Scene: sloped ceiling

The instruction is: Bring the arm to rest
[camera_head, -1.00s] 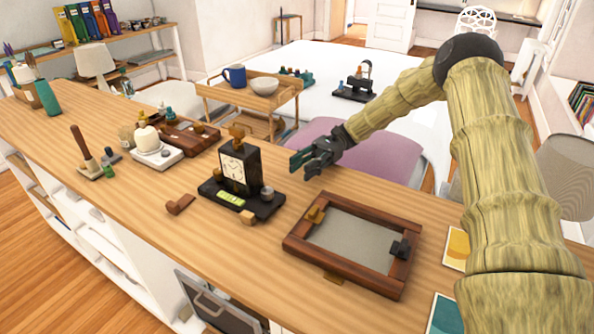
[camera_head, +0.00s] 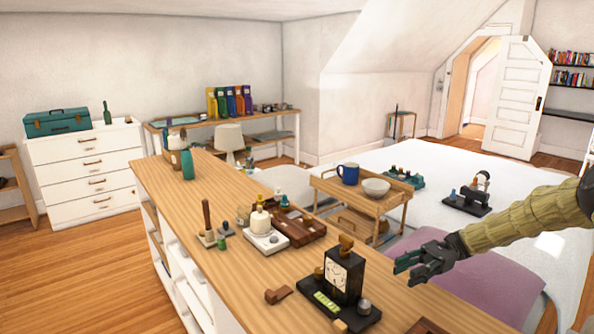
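My gripper (camera_head: 408,268) is at the right, reaching leftward from my tan, ridged arm. Its dark fingers look spread apart with nothing between them. It appears in front of the purple cloth (camera_head: 493,276) on the bed, to the right of the black clock stand (camera_head: 340,285). It looks clear of the counter objects, though its exact height cannot be told. The upper part of my arm is outside the picture.
The long wooden counter (camera_head: 218,210) holds a pipe (camera_head: 278,294), a brown case (camera_head: 297,229) and a white dispenser (camera_head: 260,219). A wooden cart (camera_head: 331,186) carries a blue mug (camera_head: 348,173) and a bowl (camera_head: 376,187). Wooden floor (camera_head: 90,270) is open at the left.

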